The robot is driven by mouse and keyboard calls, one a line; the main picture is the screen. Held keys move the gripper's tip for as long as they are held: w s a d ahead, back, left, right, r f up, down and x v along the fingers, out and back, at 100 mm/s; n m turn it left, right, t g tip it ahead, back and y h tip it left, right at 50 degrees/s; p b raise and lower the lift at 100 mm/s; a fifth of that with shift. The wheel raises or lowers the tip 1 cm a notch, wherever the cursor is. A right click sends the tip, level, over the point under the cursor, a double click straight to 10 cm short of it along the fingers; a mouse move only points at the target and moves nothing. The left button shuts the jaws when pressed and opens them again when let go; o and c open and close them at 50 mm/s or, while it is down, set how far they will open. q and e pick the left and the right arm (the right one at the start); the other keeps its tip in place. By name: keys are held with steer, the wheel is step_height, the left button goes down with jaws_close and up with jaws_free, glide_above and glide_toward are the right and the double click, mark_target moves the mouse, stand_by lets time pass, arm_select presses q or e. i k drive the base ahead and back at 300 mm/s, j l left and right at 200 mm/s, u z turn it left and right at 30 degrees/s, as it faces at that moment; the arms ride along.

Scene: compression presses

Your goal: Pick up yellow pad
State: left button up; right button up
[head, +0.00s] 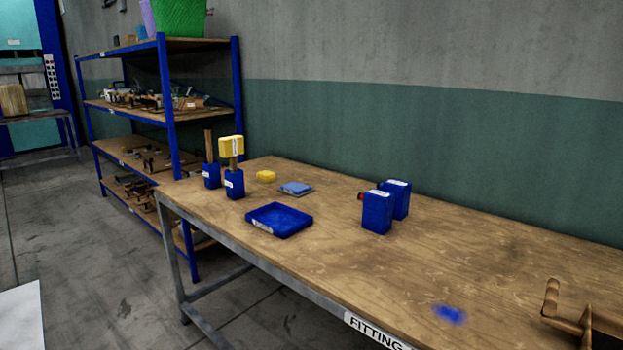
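A small yellow pad (265,176) lies on the wooden table near its far left end, against no other thing. A larger yellow block (231,146) with a white label sits higher up to its left, on a wooden handle standing in a blue holder (234,184). I cannot tell for sure which of the two yellow things is the pad; the small one looks most like it. Neither of my grippers shows in the head view.
On the table (330,215) are a blue tray (280,220), a flat blue pad (296,188), blue containers (377,212), a blue stain (450,315) and a brown object (570,318). A shelf rack (165,110) stands behind left. The table's middle is largely clear.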

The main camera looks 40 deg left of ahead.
mark_target(265, 177)
steer(key=u, duration=1.6)
